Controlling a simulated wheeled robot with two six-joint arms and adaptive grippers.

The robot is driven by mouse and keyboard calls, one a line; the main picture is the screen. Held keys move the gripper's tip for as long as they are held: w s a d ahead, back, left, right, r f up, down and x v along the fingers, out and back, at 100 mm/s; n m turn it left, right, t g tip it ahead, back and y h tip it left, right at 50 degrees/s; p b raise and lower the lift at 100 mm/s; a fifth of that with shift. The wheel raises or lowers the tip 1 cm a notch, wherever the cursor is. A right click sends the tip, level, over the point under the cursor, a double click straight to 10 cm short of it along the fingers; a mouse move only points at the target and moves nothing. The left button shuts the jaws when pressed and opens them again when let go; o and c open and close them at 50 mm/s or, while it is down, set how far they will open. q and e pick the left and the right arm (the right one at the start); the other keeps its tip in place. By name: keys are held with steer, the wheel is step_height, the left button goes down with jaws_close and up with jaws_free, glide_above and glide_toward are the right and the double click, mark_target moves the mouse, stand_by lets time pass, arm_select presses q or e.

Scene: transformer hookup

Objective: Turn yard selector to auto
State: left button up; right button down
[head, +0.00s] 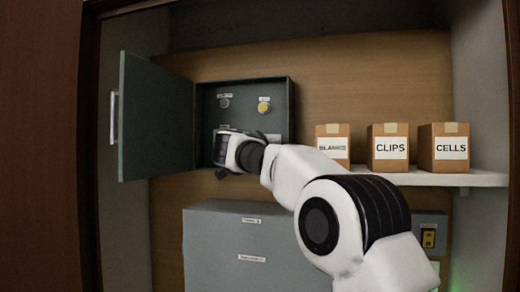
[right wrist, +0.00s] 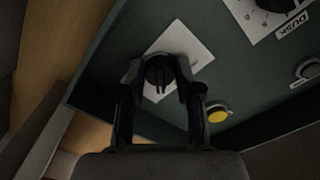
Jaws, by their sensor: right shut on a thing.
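A dark green control box (head: 285,95) hangs on the back wall with its door (head: 157,120) swung open to the left. My right gripper (head: 222,150) reaches into the lower left of the box and hides what is behind it. In the right wrist view, my right gripper (right wrist: 160,84) is shut on a black selector knob (right wrist: 159,70), one finger on either side. The knob sits on a white plate (right wrist: 200,52). Its plate lettering and pointer direction cannot be read. My left gripper is not in view.
A yellow button (head: 264,106) and a grey round control (head: 224,103) sit higher in the box. A second dial plate (right wrist: 256,28), marked DUSK, is near the knob in the wrist view. Boxes marked CLIPS (head: 388,148) and CELLS (head: 451,150) stand on a shelf (head: 480,179) at right.

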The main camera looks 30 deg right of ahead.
steer(key=shift+r, duration=0.25)
steer(key=c, duration=1.1)
jaws_free()
steer(key=shift+c, duration=0.2)
steer(key=o, duration=0.3)
steer(key=shift+o, duration=0.2)
steer(key=shift+w+d+f, duration=0.15)
steer(key=shift+w+f, duration=0.1)
steer(key=shift+f, duration=0.05)
steer(key=v, duration=1.1)
steer(key=shift+s, duration=0.3)
steer(key=shift+a, duration=0.35)
